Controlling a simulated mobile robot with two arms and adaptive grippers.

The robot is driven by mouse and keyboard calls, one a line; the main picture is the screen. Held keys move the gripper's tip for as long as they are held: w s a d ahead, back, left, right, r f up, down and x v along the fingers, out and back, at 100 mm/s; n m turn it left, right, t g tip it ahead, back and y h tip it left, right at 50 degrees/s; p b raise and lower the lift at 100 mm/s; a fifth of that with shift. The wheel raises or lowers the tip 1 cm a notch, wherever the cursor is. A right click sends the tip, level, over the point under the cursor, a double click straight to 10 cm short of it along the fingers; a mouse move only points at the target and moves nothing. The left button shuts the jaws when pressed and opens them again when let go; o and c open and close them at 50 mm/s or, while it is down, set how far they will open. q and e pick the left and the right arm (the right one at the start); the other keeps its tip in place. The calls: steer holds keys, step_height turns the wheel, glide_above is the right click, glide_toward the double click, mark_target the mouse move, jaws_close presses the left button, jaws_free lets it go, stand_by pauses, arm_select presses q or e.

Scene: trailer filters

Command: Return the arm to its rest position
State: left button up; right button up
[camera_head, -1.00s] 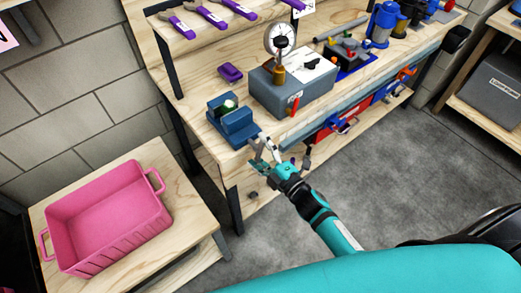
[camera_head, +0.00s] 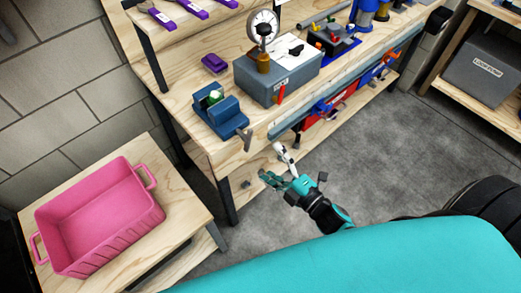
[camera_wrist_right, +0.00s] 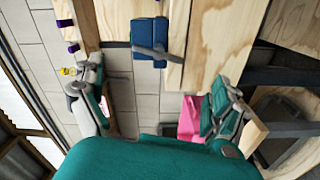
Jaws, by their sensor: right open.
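My right gripper (camera_head: 279,167) is open and empty in the head view, over the floor just in front of the workbench edge. Its two fingers stand apart in the right wrist view (camera_wrist_right: 160,105), with nothing between them. It is apart from the blue vise (camera_head: 219,112), which sits at the bench's front left corner with a green and white piece in its jaws. The vise also shows in the right wrist view (camera_wrist_right: 148,42). My left gripper is not in view.
A pink bin (camera_head: 98,218) stands on a low wooden table at left. A grey box with a gauge (camera_head: 278,75), a purple item (camera_head: 214,63) and tools occupy the workbench (camera_head: 182,88). Grey floor (camera_head: 375,150) lies clear to the right. A grey crate (camera_head: 488,70) sits on a shelf.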

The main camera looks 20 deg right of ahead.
steer(key=shift+v, duration=0.95)
steer(key=s+d+f+m+g+h, duration=0.1)
steer(key=s+f+m+g+h, duration=0.2)
steer(key=f, duration=0.7)
steer(key=s+d+f+m+g, duration=0.15)
steer(key=s+f+m, duration=0.25)
steer(key=f, duration=0.6)
steer(key=s+d+f+m+g+h, duration=0.1)
steer(key=s+f+m+g+h, duration=0.2)
steer(key=f, duration=0.7)
steer(key=s+f+m+g, duration=0.3)
steer(key=s+f, duration=0.3)
steer(key=s, duration=0.5)
steer(key=s+f+m+g, duration=0.3)
steer(key=s+f+g, duration=0.2)
steer(key=s, duration=0.6)
steer(key=shift+d+f+m, duration=0.3)
steer(key=shift+d+f, duration=0.1)
steer(key=shift+f, duration=0.5)
